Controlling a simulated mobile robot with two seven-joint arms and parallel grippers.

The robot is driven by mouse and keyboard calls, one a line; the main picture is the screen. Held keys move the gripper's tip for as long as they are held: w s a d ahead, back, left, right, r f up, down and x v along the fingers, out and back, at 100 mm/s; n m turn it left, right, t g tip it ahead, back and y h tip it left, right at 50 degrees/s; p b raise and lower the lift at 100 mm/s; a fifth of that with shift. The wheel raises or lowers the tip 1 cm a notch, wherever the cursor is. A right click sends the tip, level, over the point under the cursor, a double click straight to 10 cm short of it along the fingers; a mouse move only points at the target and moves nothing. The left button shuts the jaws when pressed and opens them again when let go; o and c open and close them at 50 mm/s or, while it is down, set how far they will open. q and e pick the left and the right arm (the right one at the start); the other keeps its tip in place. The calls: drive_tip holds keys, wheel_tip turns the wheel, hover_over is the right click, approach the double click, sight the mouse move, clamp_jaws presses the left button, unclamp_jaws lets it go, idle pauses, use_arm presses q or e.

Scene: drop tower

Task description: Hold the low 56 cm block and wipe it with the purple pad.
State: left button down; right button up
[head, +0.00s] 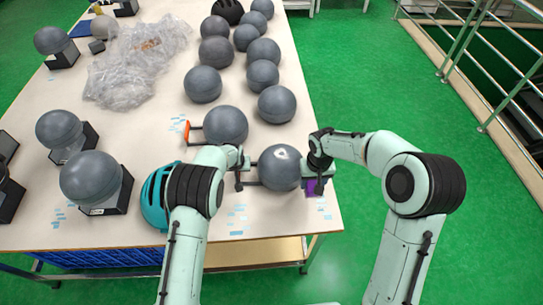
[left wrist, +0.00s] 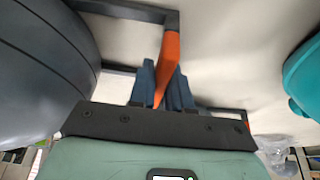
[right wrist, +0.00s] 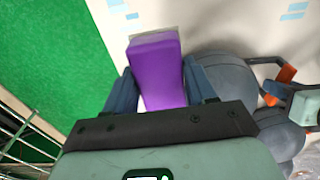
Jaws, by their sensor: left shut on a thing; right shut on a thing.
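The low block appears to be the grey ball (head: 280,167) near the table's front right corner. It has a dark frame with an orange grip bar, seen in the left wrist view (left wrist: 172,62). My left gripper (head: 240,172) is shut on that orange bar, on the ball's left side; its fingers (left wrist: 163,85) close around it. My right gripper (head: 320,172) is shut on the purple pad (right wrist: 157,75), at the ball's right side. The pad also shows in the head view (head: 316,186). Whether the pad touches the ball (right wrist: 222,78) cannot be told.
A teal helmet (head: 153,198) lies left of my left forearm. Another grey ball (head: 226,125) with an orange-handled frame (head: 187,130) stands just behind. Several more balls fill the table (head: 265,225), some on black stands. Clear plastic wrap (head: 130,65) lies back left. Green floor (head: 400,105) is open at right.

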use_arm(q)
drive_tip(key=c, duration=1)
unclamp_jaws()
drive_tip(key=shift+r, duration=0.15)
